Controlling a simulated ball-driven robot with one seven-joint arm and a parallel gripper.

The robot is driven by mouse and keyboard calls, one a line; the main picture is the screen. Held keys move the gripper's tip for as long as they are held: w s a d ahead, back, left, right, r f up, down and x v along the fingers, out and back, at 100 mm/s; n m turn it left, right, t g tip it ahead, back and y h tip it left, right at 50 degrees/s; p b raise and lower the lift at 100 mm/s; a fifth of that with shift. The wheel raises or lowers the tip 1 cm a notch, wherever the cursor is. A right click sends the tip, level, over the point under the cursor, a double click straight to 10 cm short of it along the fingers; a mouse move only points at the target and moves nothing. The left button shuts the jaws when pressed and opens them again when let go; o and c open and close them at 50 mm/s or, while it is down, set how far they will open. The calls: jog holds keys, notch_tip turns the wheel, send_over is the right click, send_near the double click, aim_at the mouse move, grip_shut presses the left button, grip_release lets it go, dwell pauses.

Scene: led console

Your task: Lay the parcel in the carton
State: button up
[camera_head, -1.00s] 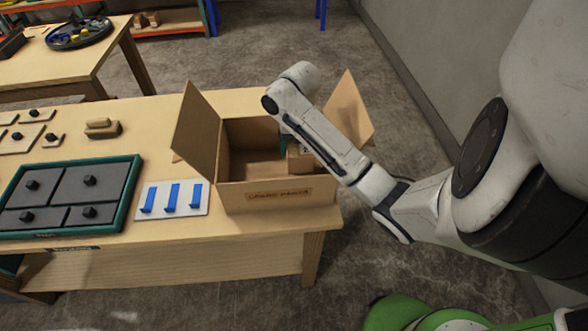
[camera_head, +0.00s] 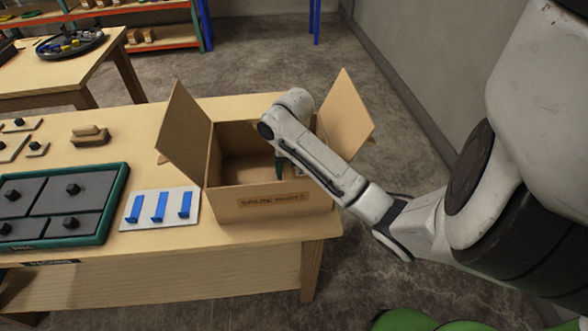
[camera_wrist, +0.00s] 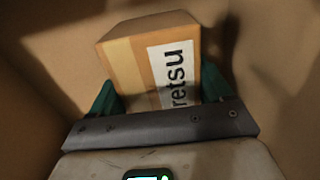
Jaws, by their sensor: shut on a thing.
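The parcel (camera_wrist: 140,62) is a small brown box with a tape strip and a white label reading "retsu" in the wrist view. My gripper (camera_wrist: 155,95) is shut on it, with a green finger on each side. The open carton (camera_head: 268,203) stands at the right end of the table, with flaps spread left and right. My gripper also shows in the head view (camera_head: 279,168), reaching down inside the carton. Brown carton walls surround the parcel in the wrist view. My arm hides most of the parcel in the head view. I cannot tell whether the parcel touches the carton floor.
A white board with blue hooks (camera_head: 160,208) lies left of the carton. A green-framed tray with dark panels (camera_head: 60,205) is farther left. A wooden block (camera_head: 90,134) sits behind it. The carton's raised left flap (camera_head: 184,133) and right flap (camera_head: 346,112) flank the opening.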

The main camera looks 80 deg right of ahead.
jog(key=o, duration=1.2)
jog(key=shift+r, duration=0.1)
notch_tip(320, 180, up, 12)
jog(key=p, duration=1)
jog(key=shift+p, duration=0.4)
